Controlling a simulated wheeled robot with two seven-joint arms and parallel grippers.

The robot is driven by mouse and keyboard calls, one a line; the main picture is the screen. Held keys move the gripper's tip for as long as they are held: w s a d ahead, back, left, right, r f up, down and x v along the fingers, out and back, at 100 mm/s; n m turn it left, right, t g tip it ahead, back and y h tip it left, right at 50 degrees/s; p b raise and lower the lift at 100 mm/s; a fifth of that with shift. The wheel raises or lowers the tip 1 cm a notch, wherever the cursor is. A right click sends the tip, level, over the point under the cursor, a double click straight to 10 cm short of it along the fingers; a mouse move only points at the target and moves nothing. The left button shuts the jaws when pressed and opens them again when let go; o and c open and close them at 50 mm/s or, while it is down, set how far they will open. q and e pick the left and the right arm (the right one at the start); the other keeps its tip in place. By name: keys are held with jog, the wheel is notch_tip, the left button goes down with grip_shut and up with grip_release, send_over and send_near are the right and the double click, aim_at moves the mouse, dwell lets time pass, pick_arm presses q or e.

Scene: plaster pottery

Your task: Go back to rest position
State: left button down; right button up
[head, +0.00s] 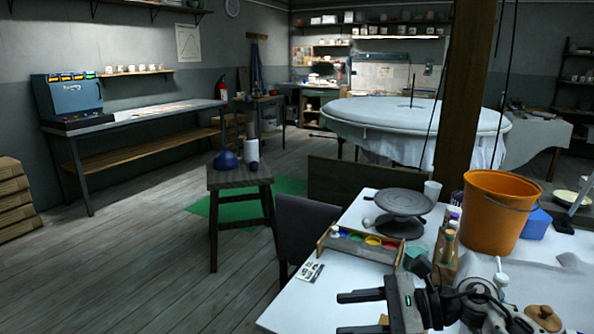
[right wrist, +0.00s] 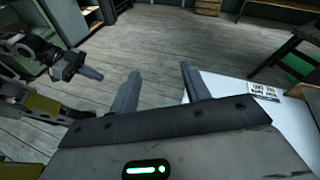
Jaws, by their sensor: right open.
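My right gripper (head: 345,313) is in the lower middle of the head view, its arm coming in from the right. Its two dark fingers point left over the white table (head: 290,316), apart and with nothing between them. In the right wrist view the right gripper (right wrist: 159,72) also shows spread, empty fingers, with floor beyond. The left gripper (right wrist: 90,73) seems to show at the left of that view, dark and partly seen; its jaws cannot be made out. It is not in the head view.
The table holds a paint tray (head: 356,246), a turntable (head: 402,205), an orange bucket (head: 497,212), bottles (head: 447,245) and a card (head: 309,272). A wooden post (head: 460,90) rises behind. A stool (head: 240,180) stands left of the table.

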jog(key=s+d+f+n+t+h, duration=0.2)
jog(key=s+f+n+t+h, duration=0.2)
jog(key=s+f+n, duration=0.5)
jog(key=s+d+f+n+t+h, duration=0.2)
jog(key=s+f+n+t+h, duration=0.1)
jog(key=s+f+n+h, duration=0.4)
notch_tip(320, 180, down, 3)
jog(key=s+n, duration=0.2)
jog(key=n, duration=0.2)
jog(key=shift+s+d+t+h, duration=0.15)
jog(key=shift+s+t+h, duration=0.15)
jog(key=shift+s+t, duration=0.1)
jog(key=shift+c, duration=0.4)
